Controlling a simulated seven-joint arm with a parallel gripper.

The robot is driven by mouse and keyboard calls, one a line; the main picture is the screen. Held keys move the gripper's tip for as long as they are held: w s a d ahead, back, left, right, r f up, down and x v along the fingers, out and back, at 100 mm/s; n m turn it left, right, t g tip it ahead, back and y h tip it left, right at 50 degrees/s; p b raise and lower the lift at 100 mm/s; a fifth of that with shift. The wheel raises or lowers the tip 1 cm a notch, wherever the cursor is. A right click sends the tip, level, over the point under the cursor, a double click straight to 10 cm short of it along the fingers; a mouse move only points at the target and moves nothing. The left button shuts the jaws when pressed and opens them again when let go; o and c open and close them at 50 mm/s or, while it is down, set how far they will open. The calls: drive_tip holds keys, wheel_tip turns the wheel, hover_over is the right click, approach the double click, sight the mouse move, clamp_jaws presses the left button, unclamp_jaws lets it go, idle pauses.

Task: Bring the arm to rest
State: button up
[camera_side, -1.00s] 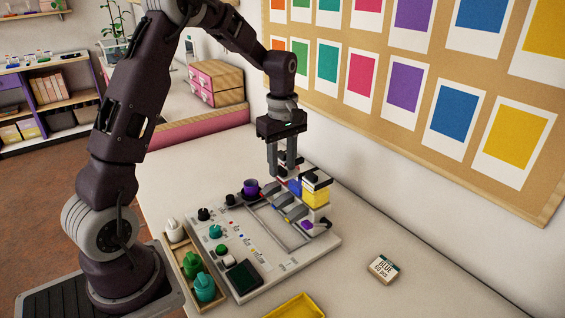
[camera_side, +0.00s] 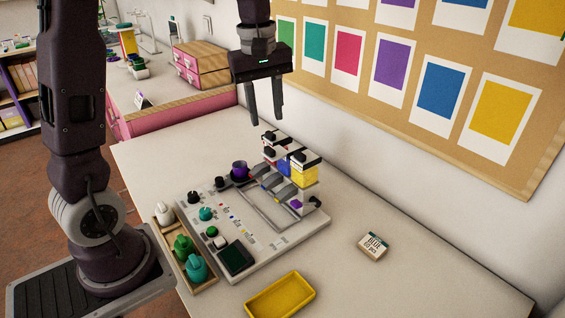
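My gripper (camera_side: 265,108) hangs in the upper middle of the side view, fingers pointing down. Its two fingers are apart and nothing shows between them. It is above and behind the white bead board machine (camera_side: 262,247), clear of it. The machine carries knobs, a dark green screen (camera_side: 237,258), a purple cup (camera_side: 240,170) and small dispensers, one with a yellow block (camera_side: 303,174). My upper arm runs up out of the picture at the left.
A wooden tray with white and green bottles (camera_side: 183,246) stands left of the machine. The wall with colour cards (camera_side: 440,85) rises behind. The table's right side is mostly clear.

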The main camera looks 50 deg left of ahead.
drive_tip(key=s+d+m+t, duration=0.1)
drive_tip(key=s+d+m, duration=0.2)
drive_tip(key=s+m, duration=0.2)
drive_tip(key=s+d+r+m+t, duration=0.1)
drive_tip(key=s+d+m, duration=0.3)
drive_tip(key=s, duration=0.5)
drive_tip(key=s+d+m+t, duration=0.2)
drive_tip(key=s+d+m, duration=0.1)
drive_tip(key=s+m, duration=0.2)
drive_tip(key=shift+s+d+r+m, duration=0.3)
drive_tip(key=shift+s, duration=0.75)
